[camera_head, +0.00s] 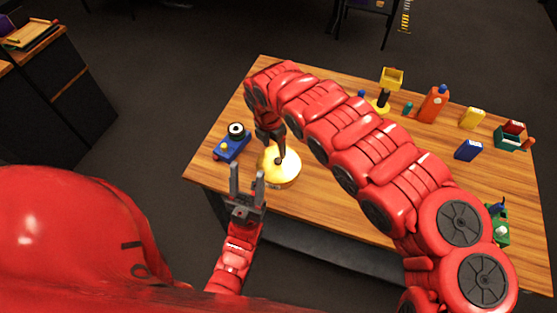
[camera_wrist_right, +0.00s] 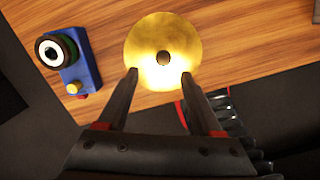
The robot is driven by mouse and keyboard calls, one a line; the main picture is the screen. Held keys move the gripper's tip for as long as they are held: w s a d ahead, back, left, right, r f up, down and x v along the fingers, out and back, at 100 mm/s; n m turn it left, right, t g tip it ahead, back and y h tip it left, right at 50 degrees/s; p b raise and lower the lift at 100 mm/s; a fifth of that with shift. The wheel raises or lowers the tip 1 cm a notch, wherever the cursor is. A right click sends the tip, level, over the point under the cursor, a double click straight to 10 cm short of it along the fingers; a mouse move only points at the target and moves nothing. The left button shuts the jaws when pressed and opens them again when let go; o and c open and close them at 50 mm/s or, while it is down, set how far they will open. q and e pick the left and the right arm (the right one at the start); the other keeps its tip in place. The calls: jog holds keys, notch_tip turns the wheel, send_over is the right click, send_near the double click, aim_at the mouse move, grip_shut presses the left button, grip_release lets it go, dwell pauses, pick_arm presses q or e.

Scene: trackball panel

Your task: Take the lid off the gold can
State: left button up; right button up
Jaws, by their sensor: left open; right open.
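The gold can (camera_head: 284,178) stands on the wooden table near its front left edge. Its round gold lid (camera_head: 276,158) is on top, with a small dark knob (camera_wrist_right: 163,58) in the middle. My right gripper (camera_head: 279,156) reaches down from above at the lid's knob. In the right wrist view my right gripper (camera_wrist_right: 160,75) is open and empty, its fingertips spread at the lid's near side, with the knob just beyond them. My left gripper (camera_head: 247,178) is open and empty, pointing up in front of the table edge, left of the can.
A blue trackball panel (camera_head: 232,148) sits left of the can. At the back right are an orange bottle (camera_head: 433,104), a yellow box (camera_head: 472,118), a blue box (camera_head: 468,150) and a green container (camera_head: 511,142). My right arm hides the table's middle.

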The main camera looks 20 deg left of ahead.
aim_at(278, 160)
jog(key=shift+f, duration=0.8)
jog(key=shift+w+d+f, duration=0.1)
jog(key=shift+f, duration=0.1)
jog(key=f, duration=0.1)
jog(key=f+p, duration=0.2)
jog(key=shift+w+d+f, duration=0.1)
jog(key=shift+d+f, duration=0.1)
jog(key=shift+d, duration=0.05)
jog(key=shift+w+d+f, duration=0.1)
jog(key=shift+w+f, duration=0.05)
jog(key=shift+f, duration=0.5)
grip_shut()
